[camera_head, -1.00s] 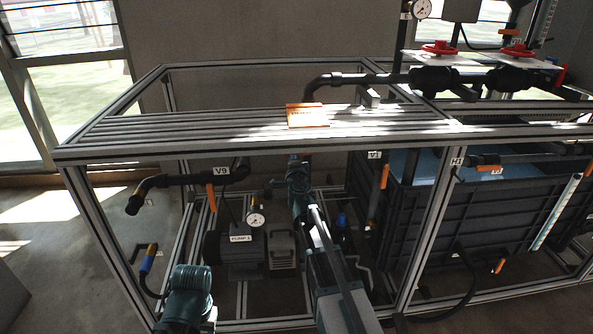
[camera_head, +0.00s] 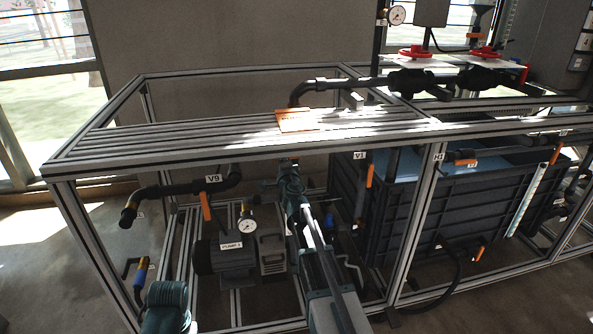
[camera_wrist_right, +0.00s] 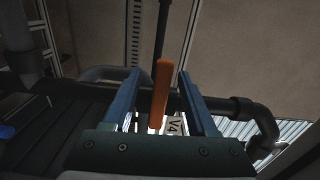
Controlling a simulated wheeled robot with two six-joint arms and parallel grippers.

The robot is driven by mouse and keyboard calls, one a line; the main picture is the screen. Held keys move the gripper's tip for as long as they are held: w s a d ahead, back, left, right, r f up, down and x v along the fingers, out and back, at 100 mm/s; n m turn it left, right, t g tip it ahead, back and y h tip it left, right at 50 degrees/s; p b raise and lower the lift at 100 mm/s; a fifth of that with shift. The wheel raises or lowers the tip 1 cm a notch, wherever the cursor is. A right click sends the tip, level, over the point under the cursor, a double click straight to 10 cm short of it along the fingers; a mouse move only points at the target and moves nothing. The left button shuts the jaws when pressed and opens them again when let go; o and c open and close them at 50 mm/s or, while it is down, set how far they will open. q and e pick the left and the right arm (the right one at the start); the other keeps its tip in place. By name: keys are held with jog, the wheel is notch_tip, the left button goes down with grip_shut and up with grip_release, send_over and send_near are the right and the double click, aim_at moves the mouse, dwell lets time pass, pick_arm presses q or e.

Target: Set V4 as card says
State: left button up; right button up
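In the right wrist view, the orange lever (camera_wrist_right: 160,88) stands on a dark pipe beside a tag reading V4 (camera_wrist_right: 174,125). My right gripper (camera_wrist_right: 159,73) is open, with one blue finger on each side of the lever and gaps showing between. In the head view, my right arm reaches under the rack top; its fingertips and V4 are hidden there. The orange card (camera_head: 295,119) lies on the slatted rack top (camera_head: 200,132); its writing is too small to read. My left gripper is not in view; a teal part of mine shows at the lower left.
Frame posts (camera_head: 415,215) and rails surround my right arm. Pump 1 (camera_head: 228,257), a gauge (camera_head: 246,226) and the V9 pipe (camera_head: 180,189) are at left below the top. The V1 lever (camera_head: 369,175) and a dark tank (camera_head: 480,205) are at right.

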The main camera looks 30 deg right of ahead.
jog(key=shift+s, duration=0.15)
jog(key=v, duration=0.7)
jog(key=shift+s, duration=0.15)
